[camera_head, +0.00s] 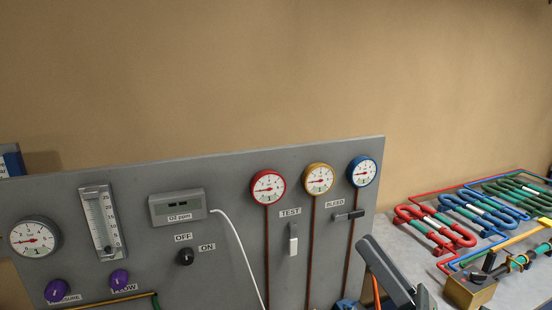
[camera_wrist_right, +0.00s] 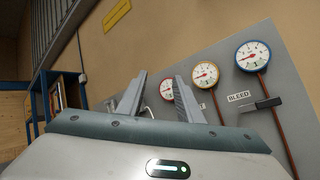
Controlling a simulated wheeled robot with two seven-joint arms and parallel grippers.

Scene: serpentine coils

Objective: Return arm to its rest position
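My right gripper (camera_head: 388,274) is at the bottom of the head view, right of centre, in front of the panel's lower right corner. In the right wrist view the two grey fingers of this gripper (camera_wrist_right: 160,82) stand apart with nothing held between them. The fingers point toward the gauge panel (camera_head: 225,180), and the red, yellow and blue gauges show beyond and to the right of them. Part of the right arm is cut off by the lower edge of the head view. My left arm and gripper are not in view.
The panel carries a red gauge (camera_head: 268,187), yellow gauge (camera_head: 318,179), blue gauge (camera_head: 362,171), TEST switch (camera_head: 293,240), BLEED lever (camera_head: 348,216) and ON/OFF knob (camera_head: 185,257). Red, blue and green coils (camera_head: 470,212) lie on the bench at right. A shelf (camera_wrist_right: 62,95) stands left in the wrist view.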

